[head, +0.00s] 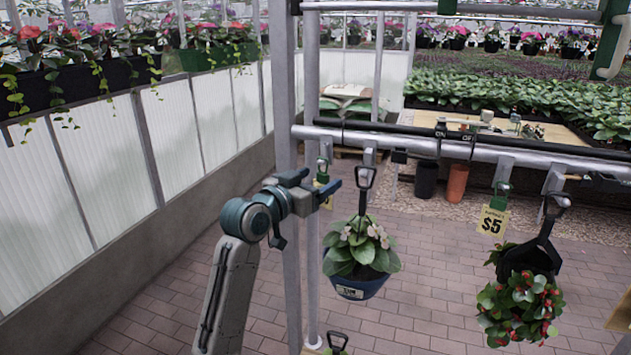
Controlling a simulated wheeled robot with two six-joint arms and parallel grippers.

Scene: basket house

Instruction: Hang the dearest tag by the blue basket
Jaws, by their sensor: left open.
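The blue basket (357,288) hangs by a dark handle from the metal rail, with white-flowered leafy plants in it and a small label on its front. My left gripper (318,183) is open, up and left of this basket, beside the upright post. A yellowish tag (326,200) on a green clip hangs right at its fingers, partly hidden by them; its price cannot be read. I cannot tell whether the fingers touch it. Another tag (493,222) on a green clip reads $5 and hangs from the rail further right. My right gripper is out of view.
A black basket (530,260) with red flowers hangs at the right. A grey post (285,90) stands close by my left arm. The long rail (470,152) crosses the view. A blank-looking tan piece (619,315) shows at the right edge. A brick floor lies below.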

